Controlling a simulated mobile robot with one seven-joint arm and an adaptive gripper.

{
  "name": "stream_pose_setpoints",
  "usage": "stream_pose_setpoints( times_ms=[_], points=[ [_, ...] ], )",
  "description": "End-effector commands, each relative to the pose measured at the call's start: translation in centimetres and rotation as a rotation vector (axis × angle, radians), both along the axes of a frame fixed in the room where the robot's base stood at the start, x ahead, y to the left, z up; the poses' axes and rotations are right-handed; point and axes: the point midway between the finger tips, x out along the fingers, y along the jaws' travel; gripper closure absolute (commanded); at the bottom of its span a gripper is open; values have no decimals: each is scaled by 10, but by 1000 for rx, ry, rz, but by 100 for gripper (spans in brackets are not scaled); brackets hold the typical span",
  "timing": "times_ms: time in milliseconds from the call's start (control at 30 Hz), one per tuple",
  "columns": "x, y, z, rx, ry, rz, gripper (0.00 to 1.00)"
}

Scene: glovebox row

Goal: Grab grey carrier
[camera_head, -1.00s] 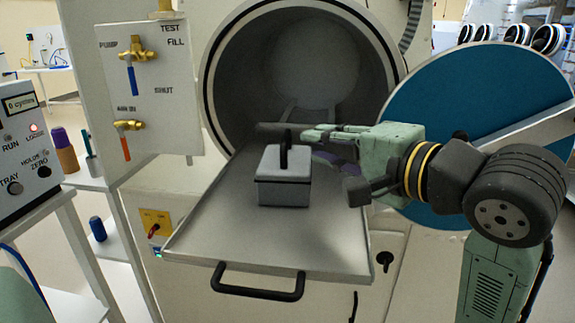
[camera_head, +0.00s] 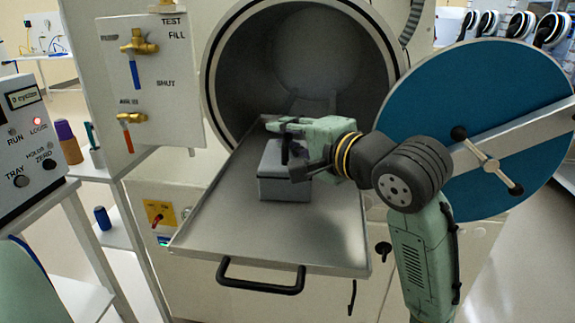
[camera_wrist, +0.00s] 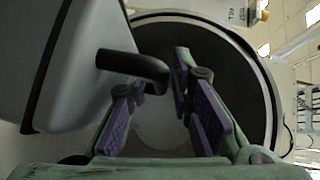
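The grey carrier (camera_head: 284,188) is a box with a lid and a black upright handle. It sits on the metal tray (camera_head: 270,240) in front of the round chamber. My gripper (camera_head: 283,146) is over the carrier, reaching in from the right at handle height and partly hiding the lid and handle. In the wrist view the carrier (camera_wrist: 70,65) fills the left side. Its black handle (camera_wrist: 125,65) reaches in to the fingertips, with its bent end at the gap between them. The purple-padded fingers are apart; contact with the handle cannot be told.
The open chamber (camera_head: 300,60) lies behind the tray. Its round blue door (camera_head: 450,110) stands open at the right, close behind my arm. A valve panel (camera_head: 135,85) is at the left. The tray has a black front handle (camera_head: 260,286); its front part is bare.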

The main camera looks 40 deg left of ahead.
Motion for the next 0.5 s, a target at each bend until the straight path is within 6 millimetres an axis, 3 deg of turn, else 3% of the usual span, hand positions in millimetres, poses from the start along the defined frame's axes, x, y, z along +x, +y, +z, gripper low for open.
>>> stream_pose_setpoints(
  times_ms=[333, 500],
  points=[
    [0, 0, 0, 0, 0, 0, 100],
    [0, 0, 0, -1, 0, 0, 100]
  ],
)
